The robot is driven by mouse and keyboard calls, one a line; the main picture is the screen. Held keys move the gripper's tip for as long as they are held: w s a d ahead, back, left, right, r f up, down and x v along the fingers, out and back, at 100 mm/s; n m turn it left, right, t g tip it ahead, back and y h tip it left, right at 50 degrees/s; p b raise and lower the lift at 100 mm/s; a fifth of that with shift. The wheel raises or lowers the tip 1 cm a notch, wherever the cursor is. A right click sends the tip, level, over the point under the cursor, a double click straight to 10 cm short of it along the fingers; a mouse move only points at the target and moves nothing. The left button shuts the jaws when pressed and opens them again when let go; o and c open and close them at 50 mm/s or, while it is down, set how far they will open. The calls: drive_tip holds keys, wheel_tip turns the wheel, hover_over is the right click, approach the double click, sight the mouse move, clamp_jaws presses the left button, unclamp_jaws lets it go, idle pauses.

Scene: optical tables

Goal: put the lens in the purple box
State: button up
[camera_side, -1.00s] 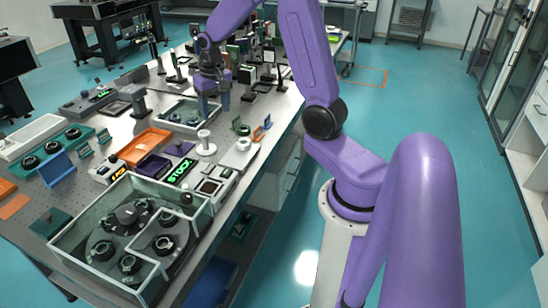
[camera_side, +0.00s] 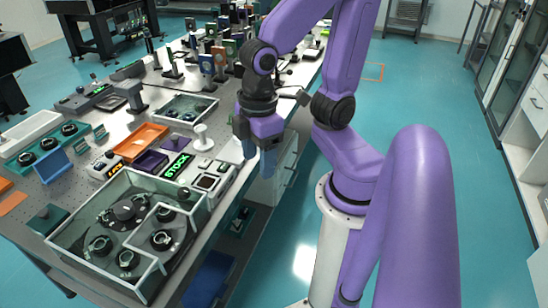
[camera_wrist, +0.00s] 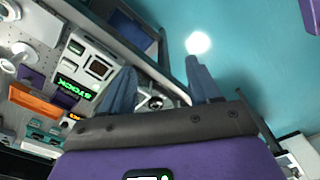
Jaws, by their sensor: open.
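My gripper (camera_side: 259,158) is open, its blue fingers pointing down beside the table's right edge. In the wrist view my gripper (camera_wrist: 161,85) has nothing between its fingertips. The purple box (camera_side: 151,163) is a small dark purple tray between the orange tray and the STOCK sign, left of my gripper; it also shows in the wrist view (camera_wrist: 62,98). Several dark round lens-like mounts (camera_side: 162,240) stand in the glass-walled case at the front. More round mounts (camera_side: 47,143) sit in a teal rack at the left. I cannot tell which one is the lens meant.
The orange tray (camera_side: 143,137) lies behind the purple box. The green-lit STOCK sign (camera_side: 177,166) and a white device (camera_side: 208,181) stand between the box and my gripper. The glass-walled case (camera_side: 75,235) has upright walls. Tall mounted optics (camera_side: 205,66) crowd the back.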

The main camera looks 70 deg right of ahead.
drive_tip(key=shift+o, duration=0.3)
drive_tip(key=s+n, duration=0.1)
drive_tip(key=s, duration=0.1)
drive_tip(key=shift+s+d, duration=0.1)
drive_tip(key=shift+s, duration=0.25)
drive_tip(key=o, duration=0.3)
drive_tip(key=shift+s+n, duration=0.3)
drive_tip(key=shift+n, duration=0.1)
drive_tip(key=shift+o, duration=0.2)
